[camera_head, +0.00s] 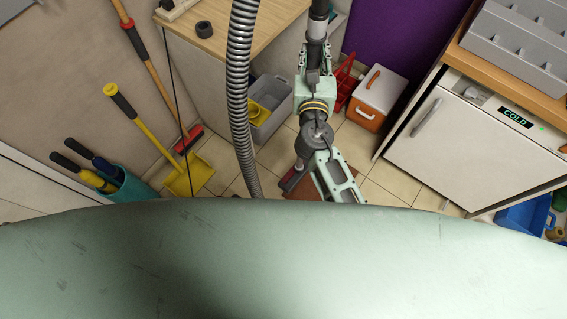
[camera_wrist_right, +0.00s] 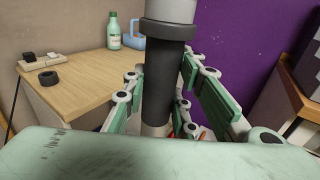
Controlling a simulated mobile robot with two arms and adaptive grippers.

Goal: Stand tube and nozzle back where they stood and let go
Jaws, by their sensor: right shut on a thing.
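The tube (camera_head: 317,28) stands roughly upright in the head view, dark with a light grey collar. Its black section (camera_wrist_right: 164,80) fills the middle of the right wrist view, with a paler part below. My right gripper (camera_head: 315,62) is shut on the tube, with its green fingers on either side of it. My left gripper is out of view.
A ribbed metal hose (camera_head: 239,90) hangs left of the tube. A wooden table (camera_head: 228,32) stands behind it.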

